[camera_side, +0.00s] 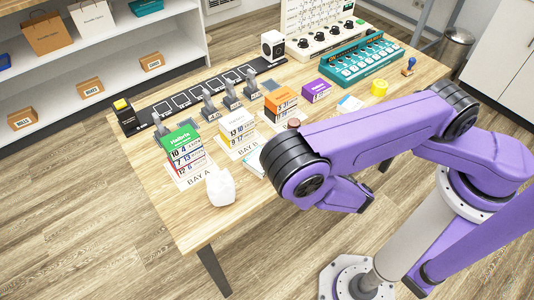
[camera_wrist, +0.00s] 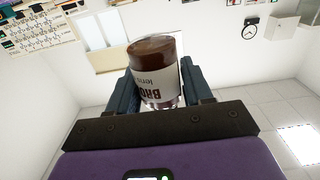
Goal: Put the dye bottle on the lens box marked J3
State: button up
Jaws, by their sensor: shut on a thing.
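In the wrist view my gripper (camera_wrist: 167,90) is shut on the dye bottle (camera_wrist: 155,72), which has a brown top and a white label with "BRO" readable. In the side view my gripper is mostly hidden behind my purple arm. A small brown round thing (camera_side: 293,123) beside the arm may be the bottle's top. I cannot read J3 on any.
A white faceted object (camera_side: 220,187) stands at the table's near edge. A black strip with pale squares (camera_side: 196,95) and several grey clamp-like pieces lies behind the stacks. A teal tray (camera_side: 353,62), a yellow round item (camera_side: 379,88) and a stamp (camera_side: 409,66) are farther right.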

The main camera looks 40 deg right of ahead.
jog(key=w+a+f, duration=0.1)
jog(key=w+f, duration=0.1)
jog(key=w+a+f, duration=0.1)
jog(key=f, duration=0.1)
jog(key=w+f, duration=0.2)
jog(key=shift+w+a+f, duration=0.15)
jog(key=shift+w+a, duration=0.15)
jog(key=shift+a, duration=0.1)
jog(key=shift+w+f, duration=0.1)
jog(key=shift+f, duration=1.55)
jog(key=shift+f, duration=0.15)
jog(key=o, duration=1.1)
jog(key=shift+a, duration=0.1)
jog(key=s, duration=1.2)
jog(key=shift+r, duration=0.25)
